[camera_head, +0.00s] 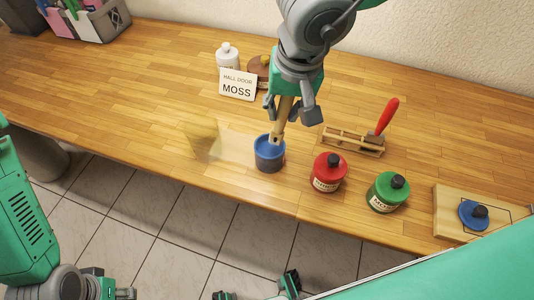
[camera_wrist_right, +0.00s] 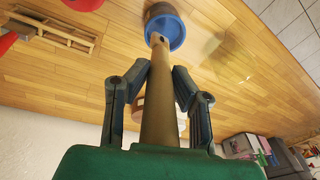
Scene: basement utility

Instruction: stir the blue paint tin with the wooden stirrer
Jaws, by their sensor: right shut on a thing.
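The open blue paint tin (camera_head: 269,158) stands upright near the table's front edge; its blue mouth also shows in the wrist view (camera_wrist_right: 168,27). My right gripper (camera_head: 291,108) is shut on the wooden stirrer (camera_head: 283,118), above the tin. The stirrer (camera_wrist_right: 157,95) runs out between the fingers, slightly tilted. Its holed tip is at the tin's mouth; I cannot tell how far it reaches in or whether it touches paint. My left arm is at the lower left. Dark and green finger-like parts show at the bottom edge, but the left gripper's state is unclear.
A red tin (camera_head: 328,172) and a green tin (camera_head: 387,191) stand right of the blue one. A wooden rack (camera_head: 353,142) with a red-handled tool is behind them. A blue lid (camera_head: 473,215) lies on a board (camera_head: 449,203). The left tabletop is clear.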

